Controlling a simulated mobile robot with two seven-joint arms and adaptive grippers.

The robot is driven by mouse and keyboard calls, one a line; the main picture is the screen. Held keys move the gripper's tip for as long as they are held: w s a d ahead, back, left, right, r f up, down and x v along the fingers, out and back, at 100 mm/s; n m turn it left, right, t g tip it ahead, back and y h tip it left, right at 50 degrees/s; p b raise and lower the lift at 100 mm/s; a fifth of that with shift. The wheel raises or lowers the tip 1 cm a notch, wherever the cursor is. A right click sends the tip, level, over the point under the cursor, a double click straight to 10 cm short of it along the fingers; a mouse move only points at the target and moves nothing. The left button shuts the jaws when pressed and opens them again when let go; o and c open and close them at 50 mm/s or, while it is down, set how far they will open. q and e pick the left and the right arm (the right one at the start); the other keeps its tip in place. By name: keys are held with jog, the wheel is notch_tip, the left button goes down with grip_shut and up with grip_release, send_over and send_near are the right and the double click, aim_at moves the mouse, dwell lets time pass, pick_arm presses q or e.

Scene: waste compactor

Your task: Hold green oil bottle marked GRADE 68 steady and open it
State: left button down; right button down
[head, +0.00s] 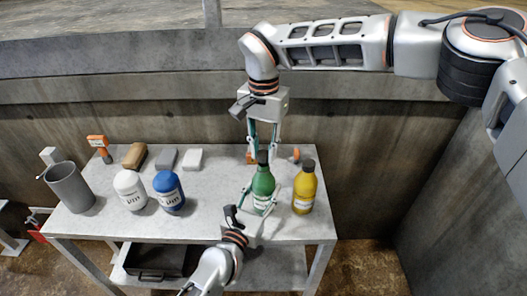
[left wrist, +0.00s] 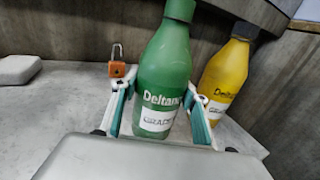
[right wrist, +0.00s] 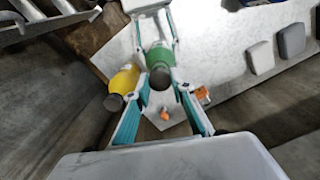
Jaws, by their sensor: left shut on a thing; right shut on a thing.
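The green oil bottle (head: 263,184) stands upright near the front right of the table. In the left wrist view the bottle (left wrist: 164,75) shows "Deltan" and a partly hidden "GRADE" label; I cannot read the number. My left gripper (head: 259,198) is shut around the bottle's lower body from the front. Its fingers also show on both sides in the left wrist view (left wrist: 163,108). My right gripper (head: 263,156) reaches down from above and is shut on the dark green cap (right wrist: 160,78). The cap sits at the bottle's top; whether it has turned is not visible.
A yellow bottle (head: 304,188) stands close to the right of the green one. White (head: 130,190) and blue (head: 168,190) bottles, a grey cup (head: 70,187), blocks and an orange padlock (left wrist: 117,66) share the table (head: 225,222). A concrete wall (head: 190,120) rises behind.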

aim_at(264, 154)
notch_tip(264, 154, up, 3)
jog(key=shift+r, duration=0.2)
pick_arm(q)
jog(key=c, duration=1)
grip_release()
jog(key=shift+c, duration=0.2)
jog(key=v, duration=1.2)
